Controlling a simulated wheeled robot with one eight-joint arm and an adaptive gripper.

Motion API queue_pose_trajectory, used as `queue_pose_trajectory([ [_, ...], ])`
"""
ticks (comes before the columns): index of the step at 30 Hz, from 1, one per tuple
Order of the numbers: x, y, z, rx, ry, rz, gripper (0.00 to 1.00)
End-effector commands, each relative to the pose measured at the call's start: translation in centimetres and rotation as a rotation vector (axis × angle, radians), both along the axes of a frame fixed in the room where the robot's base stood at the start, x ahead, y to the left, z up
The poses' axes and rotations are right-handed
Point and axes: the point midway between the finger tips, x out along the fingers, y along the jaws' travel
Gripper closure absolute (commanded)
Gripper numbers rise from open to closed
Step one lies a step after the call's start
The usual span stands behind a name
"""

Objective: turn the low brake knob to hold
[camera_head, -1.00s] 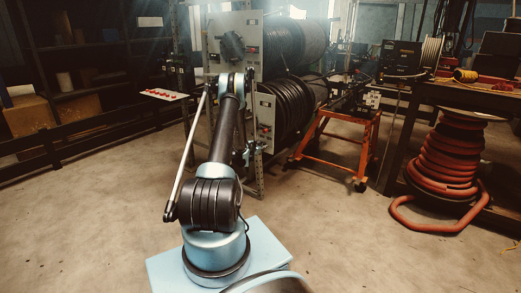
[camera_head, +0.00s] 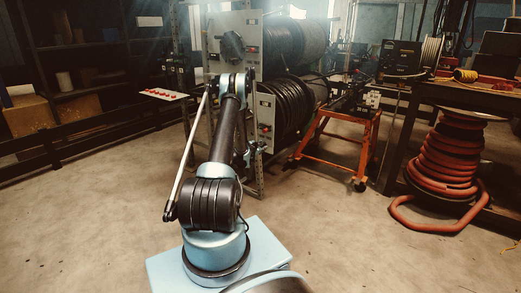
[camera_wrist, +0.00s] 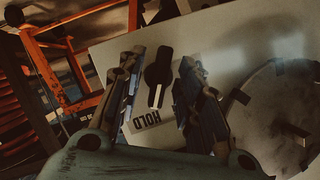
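In the wrist view a black knob (camera_wrist: 158,66) with a pale pointer line sits on a light grey panel (camera_wrist: 235,40). Its pointer end faces a label reading HOLD (camera_wrist: 148,122). My gripper (camera_wrist: 161,58) is open, with one finger on each side of the knob. Gaps show between the knob and both fingers, and I see no contact. In the head view the lower panel (camera_head: 265,108) of the reel stand is partly behind my arm. The knob and my fingers cannot be made out there.
A round plate (camera_wrist: 285,115) lies on the panel right of my fingers. Black hose reels (camera_head: 290,105) stand behind the panel. An orange cart (camera_head: 362,150) stands to the right, and a red hose stack (camera_head: 445,160) beyond it. The floor around my base is clear.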

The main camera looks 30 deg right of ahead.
Motion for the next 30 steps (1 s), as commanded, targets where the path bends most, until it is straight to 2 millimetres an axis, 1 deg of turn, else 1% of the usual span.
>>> queue_pose_trajectory([
  [5, -0.1, 0.0, 0.1, 0.0, 0.0, 0.0, 0.68],
  [8, -0.4, 0.5, 0.3, -0.001, 0.001, 0.0, 0.68],
  [15, -2.2, 3.3, 1.4, -0.001, 0.001, 0.002, 0.68],
  [21, -3.5, 5.2, 2.1, -0.001, 0.002, 0.001, 0.68],
  [25, -3.9, 5.7, 2.3, -0.001, 0.002, 0.0, 0.68],
  [30, -4.0, 5.8, 2.4, 0.0, 0.001, 0.0, 0.68],
])
